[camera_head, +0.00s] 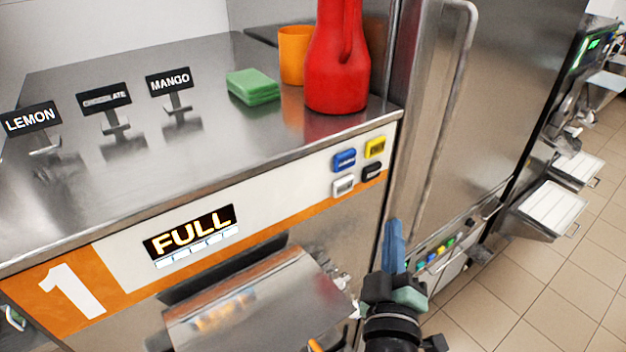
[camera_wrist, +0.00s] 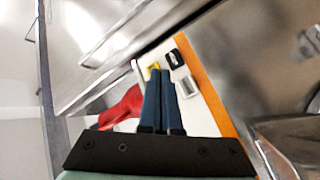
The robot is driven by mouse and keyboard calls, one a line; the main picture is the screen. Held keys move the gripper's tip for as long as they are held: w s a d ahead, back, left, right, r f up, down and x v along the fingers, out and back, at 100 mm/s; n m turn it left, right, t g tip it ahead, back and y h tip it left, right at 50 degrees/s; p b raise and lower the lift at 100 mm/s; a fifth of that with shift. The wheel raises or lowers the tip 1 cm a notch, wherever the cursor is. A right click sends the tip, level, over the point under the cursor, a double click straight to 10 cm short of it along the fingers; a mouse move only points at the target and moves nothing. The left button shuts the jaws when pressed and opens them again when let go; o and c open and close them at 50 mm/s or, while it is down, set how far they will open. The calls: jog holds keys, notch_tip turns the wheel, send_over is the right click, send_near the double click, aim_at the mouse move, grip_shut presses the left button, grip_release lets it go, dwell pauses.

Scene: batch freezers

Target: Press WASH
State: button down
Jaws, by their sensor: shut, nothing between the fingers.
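Four buttons sit at the right end of the white front panel (camera_head: 285,205) of machine 1: blue (camera_head: 344,160), yellow (camera_head: 375,146), white (camera_head: 343,186) and black (camera_head: 371,171). Their labels are too small to read, so I cannot tell which is WASH. My gripper (camera_head: 394,223) is shut and empty, with blue fingers, below and right of the buttons in the head view. In the wrist view my gripper (camera_wrist: 160,72) points toward the panel; the yellow (camera_wrist: 154,67), black (camera_wrist: 175,58) and white (camera_wrist: 187,86) buttons show near its tips. The blue button is hidden there. No contact is visible.
A lit FULL display (camera_head: 190,234) is on the panel, above a steel front cover (camera_head: 260,305). A red jug (camera_head: 337,75), orange cup (camera_head: 294,55), green sponges (camera_head: 253,87) and flavour signs stand on top. A tall steel cabinet (camera_head: 480,110) with a long handle stands right.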

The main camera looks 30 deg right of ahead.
aim_at(343, 186)
jog(key=shift+d, duration=0.2)
jog(key=w+b, duration=0.6)
jog(key=w, duration=0.2)
jog(key=shift+w+a, duration=0.4)
jog(key=shift+a, duration=0.05)
jog(key=shift+w, duration=0.1)
dwell(1.7)
jog(key=shift+w, duration=0.35)
